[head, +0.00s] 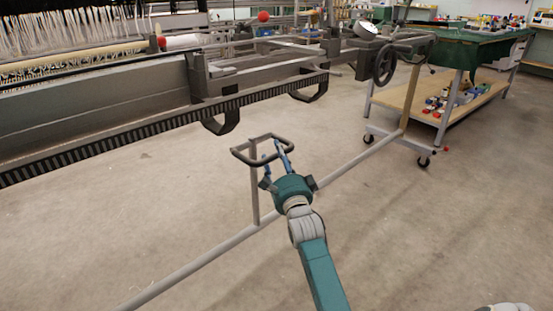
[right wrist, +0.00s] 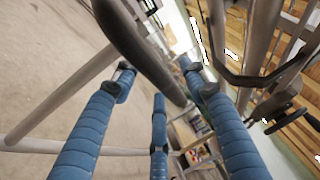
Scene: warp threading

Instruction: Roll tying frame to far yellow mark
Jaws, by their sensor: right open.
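The tying frame appears to be the grey structure with a long low tube (head: 195,268) and an upright post (head: 255,190). A dark looped handle (head: 240,152) tops the post. My right gripper (head: 276,152) is open at the handle, with its blue fingers by the loop's right part. In the right wrist view a dark bar of the handle (right wrist: 135,42) runs between the spread blue fingers (right wrist: 165,80). Firm contact cannot be told. I cannot make out a yellow mark on the floor. My left gripper is not in view.
The large loom beam (head: 95,95) with a striped lower edge stands at the left and back. A handwheel (head: 384,64) is at its right end. A caster (head: 423,161) and a green-topped bench (head: 470,45) with a loaded shelf stand at right. Concrete floor (head: 440,230) is clear in front.

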